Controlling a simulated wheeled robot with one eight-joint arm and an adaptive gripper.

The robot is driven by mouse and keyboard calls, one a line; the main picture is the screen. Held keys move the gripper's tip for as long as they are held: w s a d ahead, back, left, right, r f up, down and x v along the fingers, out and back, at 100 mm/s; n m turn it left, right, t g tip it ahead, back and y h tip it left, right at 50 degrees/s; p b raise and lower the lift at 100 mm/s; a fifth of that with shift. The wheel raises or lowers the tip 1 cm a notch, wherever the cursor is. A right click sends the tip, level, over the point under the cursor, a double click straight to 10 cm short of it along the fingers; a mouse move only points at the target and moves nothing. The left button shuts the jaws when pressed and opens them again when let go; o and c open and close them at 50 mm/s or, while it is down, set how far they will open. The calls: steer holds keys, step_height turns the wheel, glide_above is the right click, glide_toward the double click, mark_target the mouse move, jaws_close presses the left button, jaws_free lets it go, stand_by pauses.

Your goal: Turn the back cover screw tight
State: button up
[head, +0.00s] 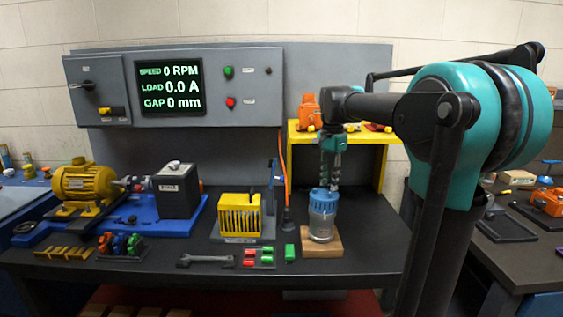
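A grey cylindrical motor (321,226) stands upright on a wooden block (308,243) on the dark bench, right of the middle in the head view. A blue cover (323,200) sits on its top end. My gripper (326,184) points straight down over the blue cover, at or just above it. I cannot tell whether it touches the cover. The fingers are small and seen from the side, so whether they are open or shut does not show. No screw can be made out; the gripper hides part of the cover's top.
A yellow slotted box (239,222), a wrench (205,260) and red and green blocks (260,257) lie left of the motor. A yellow motor (84,184) on a blue base is farther left. A yellow shelf (366,139) stands behind. The panel (170,87) reads 0 RPM.

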stand_by(0.3)
steer(key=n, duration=1.1)
steer(key=shift+f, duration=0.1)
jaws_close()
